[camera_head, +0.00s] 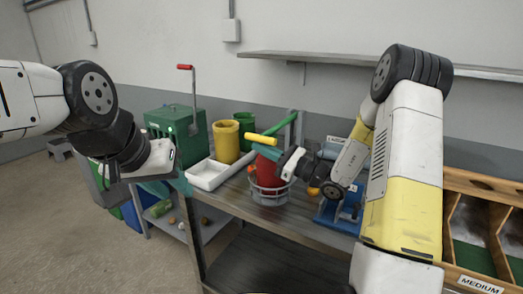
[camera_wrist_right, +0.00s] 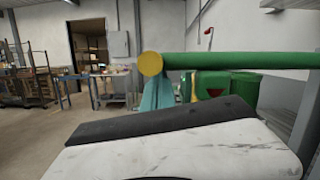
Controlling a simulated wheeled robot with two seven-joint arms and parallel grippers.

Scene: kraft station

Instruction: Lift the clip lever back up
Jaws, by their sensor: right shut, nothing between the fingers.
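The clip lever appears as a green bar (camera_head: 283,127) with a yellow crosswise handle (camera_head: 261,138), above a red cylinder (camera_head: 268,172) in a metal holder. In the right wrist view the green bar (camera_wrist_right: 235,61) runs almost level across the upper right, with the round end of the yellow handle (camera_wrist_right: 151,64) at its left. My right gripper (camera_head: 285,160) is shut and empty, just below and to the right of the handle. Contact with the lever cannot be made out. My left gripper (camera_head: 166,160) is at the left, well away from the lever; its fingers are unclear.
A white tray (camera_head: 205,174) and yellow (camera_head: 226,141) and green containers stand left of the red cylinder. A green box with a red-handled crank (camera_head: 185,67) is behind. A blue fixture (camera_head: 337,218) and wooden bins (camera_head: 482,225) lie right. A wall shelf (camera_head: 375,65) is above.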

